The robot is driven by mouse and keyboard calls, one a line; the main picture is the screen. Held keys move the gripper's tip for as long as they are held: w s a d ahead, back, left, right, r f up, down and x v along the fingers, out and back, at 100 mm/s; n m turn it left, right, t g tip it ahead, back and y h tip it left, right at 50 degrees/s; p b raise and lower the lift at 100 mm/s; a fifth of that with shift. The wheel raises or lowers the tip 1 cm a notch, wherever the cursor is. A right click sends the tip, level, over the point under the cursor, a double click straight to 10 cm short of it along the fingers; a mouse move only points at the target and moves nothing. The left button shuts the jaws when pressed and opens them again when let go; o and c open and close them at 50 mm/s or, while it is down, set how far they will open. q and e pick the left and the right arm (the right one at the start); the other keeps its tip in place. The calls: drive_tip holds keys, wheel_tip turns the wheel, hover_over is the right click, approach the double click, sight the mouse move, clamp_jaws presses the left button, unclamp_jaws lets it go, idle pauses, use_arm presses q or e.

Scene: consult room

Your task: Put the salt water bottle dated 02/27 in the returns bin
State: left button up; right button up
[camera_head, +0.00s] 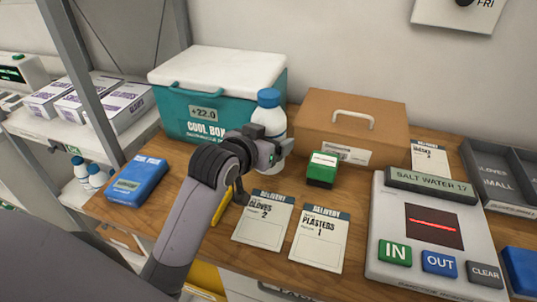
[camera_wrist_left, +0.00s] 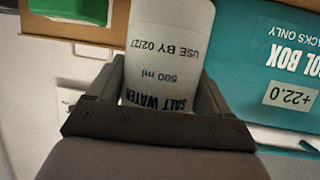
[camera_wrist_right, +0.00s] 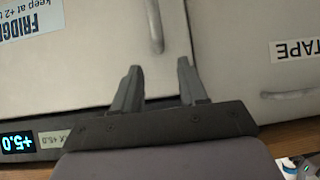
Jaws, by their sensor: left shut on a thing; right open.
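A white bottle with a blue cap (camera_head: 269,98) stands upright in my left gripper (camera_head: 276,150), in front of the cool box. In the left wrist view the bottle (camera_wrist_left: 168,40) has a label, upside down there, reading salt water, 500 ml, use by 02/27. The left gripper, also in that view (camera_wrist_left: 160,95), is shut on it. I cannot tell whether its base touches the desk. My right gripper (camera_wrist_right: 158,85) is open and empty in front of a pale fridge door (camera_wrist_right: 90,60). No bin marked returns can be made out.
The teal cool box (camera_head: 190,115) and a brown box (camera_head: 345,120) stand behind. A green block (camera_head: 322,169), delivery cards (camera_head: 320,240) and a scanner (camera_head: 430,262) reading SALT WATER 17 lie on the desk. More bottles (camera_head: 82,172) stand lower left. Something yellow (camera_head: 205,277) shows below the desk edge.

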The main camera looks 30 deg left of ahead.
use_arm(q)
drive_tip(key=shift+f, duration=2.05)
drive_tip(key=shift+f, duration=0.15)
drive_tip(key=o, duration=1.4)
drive_tip(key=shift+f, duration=0.1)
